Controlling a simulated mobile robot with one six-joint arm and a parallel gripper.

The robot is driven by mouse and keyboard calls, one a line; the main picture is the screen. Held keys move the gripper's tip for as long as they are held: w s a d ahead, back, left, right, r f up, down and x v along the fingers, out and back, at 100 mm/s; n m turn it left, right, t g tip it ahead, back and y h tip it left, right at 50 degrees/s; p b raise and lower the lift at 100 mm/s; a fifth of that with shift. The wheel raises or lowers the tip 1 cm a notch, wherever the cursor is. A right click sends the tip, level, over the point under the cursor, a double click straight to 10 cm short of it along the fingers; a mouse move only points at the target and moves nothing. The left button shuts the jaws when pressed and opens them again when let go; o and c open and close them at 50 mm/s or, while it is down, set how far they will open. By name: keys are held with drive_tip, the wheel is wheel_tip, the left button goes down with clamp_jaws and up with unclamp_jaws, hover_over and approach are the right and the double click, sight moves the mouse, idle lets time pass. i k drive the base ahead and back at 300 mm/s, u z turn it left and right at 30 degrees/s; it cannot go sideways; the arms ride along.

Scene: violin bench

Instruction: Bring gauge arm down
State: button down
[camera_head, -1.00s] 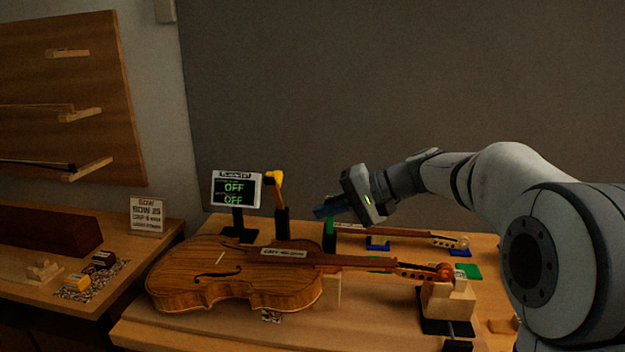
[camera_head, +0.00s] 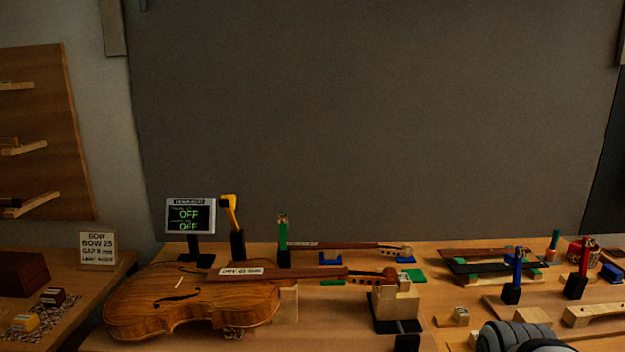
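A yellow arm (camera_head: 231,208) rises from a black post (camera_head: 238,243) behind the violin, and it looks to be the gauge arm. It stands raised and slightly tilted, with its head at the top. A small display (camera_head: 190,215) beside it on the left reads OFF on two lines. The violin (camera_head: 190,302) lies flat on the bench in front of both, with a label across its neck end. My gripper is out of view; only a grey part of my arm shows at the bottom right edge.
A green upright (camera_head: 283,234) stands right of the gauge, with a second neck (camera_head: 350,246) behind the violin's. A scroll rest (camera_head: 396,308) holds the violin's head. Blue (camera_head: 516,275) and red (camera_head: 583,262) uprights and wooden parts crowd the right side.

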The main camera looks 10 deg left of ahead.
sight(228, 201)
drive_tip(key=z, duration=0.65)
drive_tip(key=k, duration=1.05)
drive_tip(key=u, duration=1.05)
drive_tip(key=i, duration=1.65)
drive_tip(key=u, duration=0.05)
